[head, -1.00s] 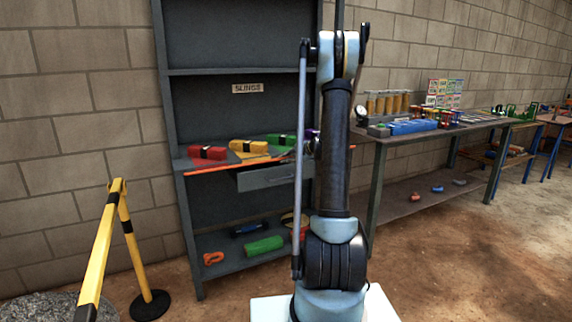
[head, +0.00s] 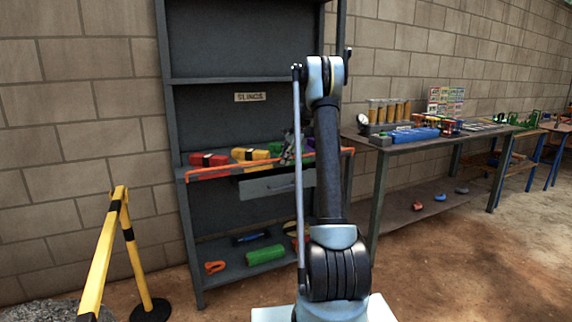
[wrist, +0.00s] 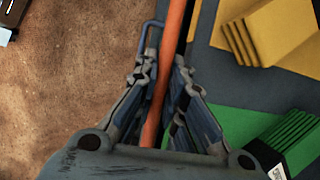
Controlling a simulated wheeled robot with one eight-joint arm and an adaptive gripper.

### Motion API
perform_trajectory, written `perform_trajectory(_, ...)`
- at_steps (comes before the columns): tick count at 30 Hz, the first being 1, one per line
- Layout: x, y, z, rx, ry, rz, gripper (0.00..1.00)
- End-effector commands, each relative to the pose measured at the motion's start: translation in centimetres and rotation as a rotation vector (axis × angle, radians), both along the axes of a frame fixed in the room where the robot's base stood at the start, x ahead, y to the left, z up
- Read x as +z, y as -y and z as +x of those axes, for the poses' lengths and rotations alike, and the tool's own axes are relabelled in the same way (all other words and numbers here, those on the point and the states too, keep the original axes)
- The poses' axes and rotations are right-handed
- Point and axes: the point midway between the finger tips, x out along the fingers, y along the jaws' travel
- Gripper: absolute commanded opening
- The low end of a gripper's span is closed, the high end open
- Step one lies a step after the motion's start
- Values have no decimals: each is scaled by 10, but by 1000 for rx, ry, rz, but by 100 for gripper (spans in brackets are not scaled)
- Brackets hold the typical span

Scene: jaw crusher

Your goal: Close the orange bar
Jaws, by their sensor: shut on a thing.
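The orange bar (head: 228,166) runs along the front of the sling shelf in the head view, just above the shelf's front edge and in front of the colored slings. My gripper (head: 290,150) is at the bar right of its middle, partly hidden by my arm. In the wrist view the orange bar (wrist: 160,95) passes lengthwise between the two fingers of my gripper (wrist: 165,70), which is shut on it. Part of the bar is hidden behind my arm in the head view.
Red (head: 208,160), yellow (head: 250,155) and green slings lie on the shelf behind the bar. A yellow barrier (head: 103,255) stands at left and a workbench (head: 450,133) at right. The dirt floor between barrier and shelf is clear.

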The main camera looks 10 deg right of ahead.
Motion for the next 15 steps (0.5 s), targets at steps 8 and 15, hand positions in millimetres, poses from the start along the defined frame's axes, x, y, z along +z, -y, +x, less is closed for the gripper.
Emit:
perform_trajectory(8, 1, -4, 9, 2, -166, -54, 0)
perform_trajectory(15, 1, -4, 13, 1, -249, -81, 0)
